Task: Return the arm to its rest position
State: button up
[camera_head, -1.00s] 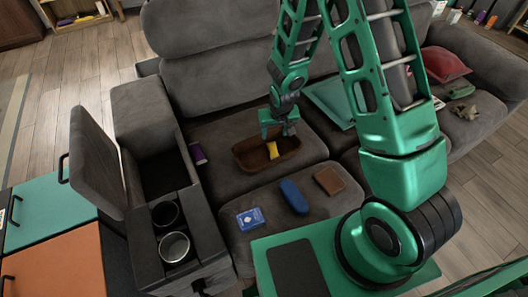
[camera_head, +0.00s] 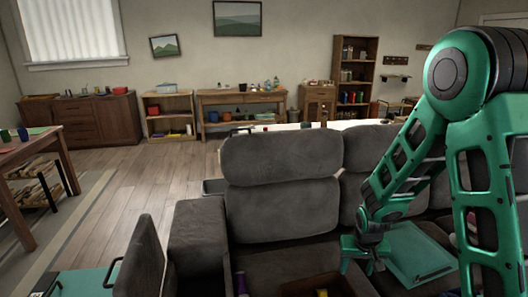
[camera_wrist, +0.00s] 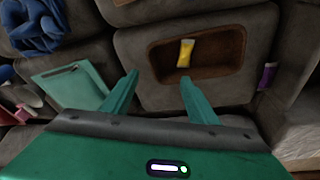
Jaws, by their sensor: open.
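My green arm (camera_head: 405,165) reaches from the right side of the head view down toward the sofa. My gripper (camera_head: 358,268) is above the sofa seat near a brown tray (camera_head: 300,286), which is cut off by the bottom edge. In the wrist view my gripper (camera_wrist: 158,78) is open, its two green fingers apart with nothing between them. The brown tray (camera_wrist: 238,62) lies past the fingertips on a grey cushion and holds a yellow item (camera_wrist: 185,53). The fingers look clear of both.
The grey sofa backrest (camera_head: 282,165) stands behind my gripper. A raised console lid (camera_head: 143,258) stands at lower left. Wooden floor lies open beyond.

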jog(key=s+d+r+m, duration=0.1)
jog(key=s+d+r, duration=0.5)
jog(key=r, duration=0.2)
jog(key=s+d+r+m+g, duration=0.1)
jog(key=s+r, duration=0.3)
jog(key=s, duration=0.4)
jog(key=s+d+r+m, duration=0.1)
jog(key=s+d+r, duration=0.1)
jog(key=s+r, duration=0.3)
jog(key=s+d+r+m+g+y, duration=0.1)
jog(key=s+r, duration=0.3)
jog(key=s, duration=0.7)
jog(key=shift+s+d+r+m+g, duration=0.15)
jog(key=shift+s+d+m+g, duration=0.2)
jog(key=shift+d, duration=0.25)
jog(key=shift+w+f, duration=0.25)
jog(key=shift+w, duration=0.4)
